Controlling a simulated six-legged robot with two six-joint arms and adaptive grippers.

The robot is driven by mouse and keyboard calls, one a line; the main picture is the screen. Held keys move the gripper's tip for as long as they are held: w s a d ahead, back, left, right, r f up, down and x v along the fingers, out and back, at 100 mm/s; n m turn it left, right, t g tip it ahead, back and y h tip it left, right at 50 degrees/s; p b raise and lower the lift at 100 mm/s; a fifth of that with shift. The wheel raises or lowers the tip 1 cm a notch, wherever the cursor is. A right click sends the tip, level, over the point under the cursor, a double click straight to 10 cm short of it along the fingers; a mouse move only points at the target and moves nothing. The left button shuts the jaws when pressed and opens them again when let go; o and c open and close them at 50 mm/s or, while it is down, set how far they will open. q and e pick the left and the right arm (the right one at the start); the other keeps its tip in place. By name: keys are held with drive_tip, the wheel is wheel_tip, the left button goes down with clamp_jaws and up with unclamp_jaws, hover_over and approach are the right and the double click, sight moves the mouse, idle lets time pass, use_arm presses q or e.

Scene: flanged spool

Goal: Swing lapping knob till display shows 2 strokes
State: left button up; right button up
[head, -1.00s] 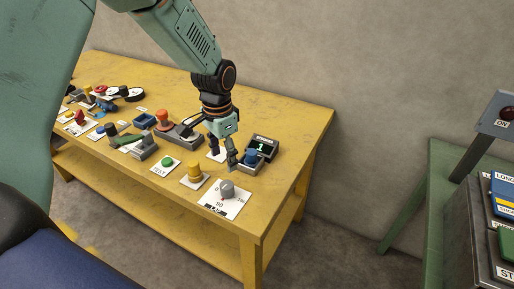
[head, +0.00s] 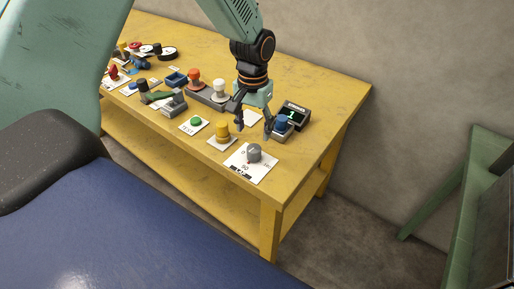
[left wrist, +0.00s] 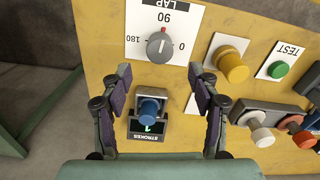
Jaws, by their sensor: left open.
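The grey lapping knob (head: 254,152) sits on a white dial card (head: 262,171) near the bench's front right corner. In the left wrist view the knob (left wrist: 159,45) stands beyond the fingertips, on the card marked LAP with 90 and 0. The strokes display (head: 292,115) reads 1 in green, behind a blue knob (head: 281,122). My left gripper (head: 254,131) is open and empty, pointing down above the bench. In the left wrist view the blue knob (left wrist: 149,108) and display (left wrist: 149,127) show between its spread fingers. My right gripper is not in view.
A yellow knob (head: 222,132) and green TEST button (head: 196,121) stand left of the dial card. More controls, including an orange knob (head: 194,75) and white knob (head: 219,89), line the yellow bench (head: 325,90). A green frame (head: 450,185) stands at right.

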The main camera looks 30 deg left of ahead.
sight(254, 148)
use_arm(q)
drive_tip(key=n, duration=0.6)
drive_tip(key=shift+f, duration=0.2)
drive_tip(key=n, duration=0.5)
drive_tip(key=shift+f+n, duration=0.1)
drive_tip(key=shift+n, duration=0.2)
wheel_tip(254, 148, down, 8)
drive_tip(key=shift+r+b, duration=0.2)
drive_tip(key=shift+b, duration=0.4)
drive_tip(key=c, duration=1.2)
